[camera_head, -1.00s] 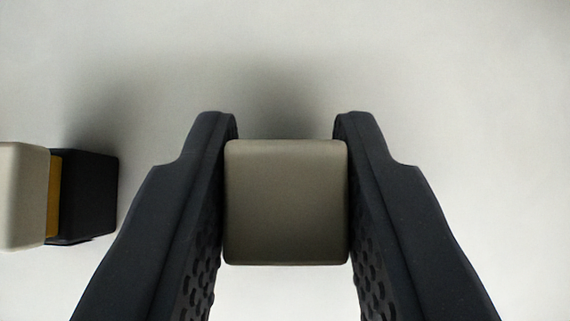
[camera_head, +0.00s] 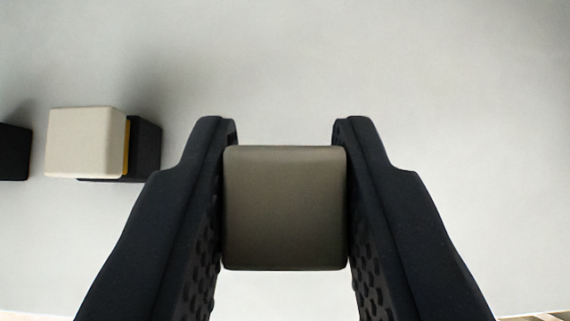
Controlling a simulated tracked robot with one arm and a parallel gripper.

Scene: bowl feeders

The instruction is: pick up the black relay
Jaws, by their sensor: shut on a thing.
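My gripper (camera_head: 285,205) is shut on a dark grey-brown block (camera_head: 285,208) with rounded edges, seen from above in the head camera view. Both fingers touch its sides. It appears to be held above the pale surface. I cannot tell for sure whether this block is the black relay, since only its top face shows. Two black blocks lie at the left: one (camera_head: 148,150) is partly hidden behind a cream block, and another (camera_head: 14,152) is cut off by the left edge.
The cream block (camera_head: 86,143) sits at the left, with a thin yellow-orange strip (camera_head: 126,148) between it and the black block beside it. The pale surface (camera_head: 450,90) is clear ahead and at the right. Its near edge shows at the bottom corners.

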